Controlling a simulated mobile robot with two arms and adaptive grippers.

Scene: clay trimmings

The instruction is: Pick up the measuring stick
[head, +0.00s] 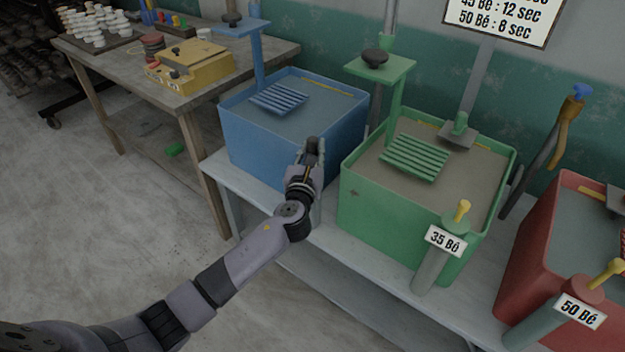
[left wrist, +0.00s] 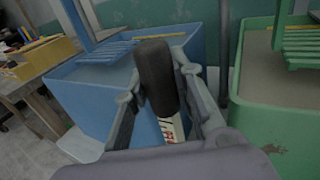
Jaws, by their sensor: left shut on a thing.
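My left gripper (head: 312,160) is shut on the measuring stick (head: 311,146). The stick has a dark rounded handle, which sticks up between the fingers. In the left wrist view the handle of the measuring stick (left wrist: 157,78) fills the space between the two fingers of the left gripper (left wrist: 158,85). A pale lower part with red and dark marks shows below it. The rest of the stick is hidden by the gripper. The gripper is in front of the gap between the blue tub (head: 240,142) and the green tub (head: 362,212). My right gripper is not in view.
The tubs stand on a pale bench (head: 325,240), with a red tub (head: 545,235) at the right. Labelled cylinders, 35 Bé (head: 432,268) and 50 Bé (head: 540,325), stand in front. A wooden table (head: 130,68) at the left carries a yellow box (head: 190,65). Floor at left is clear.

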